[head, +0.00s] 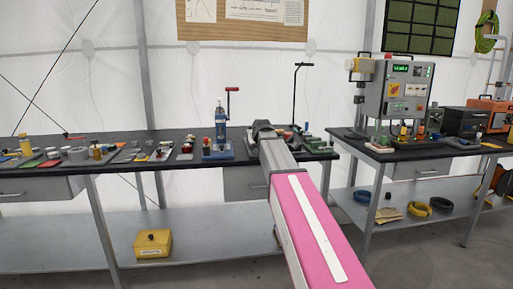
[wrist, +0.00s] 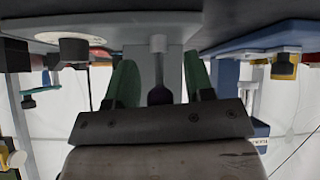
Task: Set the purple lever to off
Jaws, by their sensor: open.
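The wrist view looks upside down, with the bench top along its upper edge. A lever with a dark purple grip (wrist: 159,95) and a thin grey rod stands out from a grey base plate (wrist: 100,27). My gripper (wrist: 160,78) is open, with one green finger on each side of the lever. I cannot tell whether either finger touches it. In the head view my gripper (head: 263,128) is a dark shape over the back of the left bench, at the end of my pink and grey arm. The lever is not discernible there, and its on or off marking is not visible.
A blue device with a red-handled crank (head: 221,130) stands just left of my gripper on the black bench (head: 130,140). Green and red items (head: 318,145) lie close on the right. A grey control box (head: 400,92) stands on the right bench. Small parts crowd the left end.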

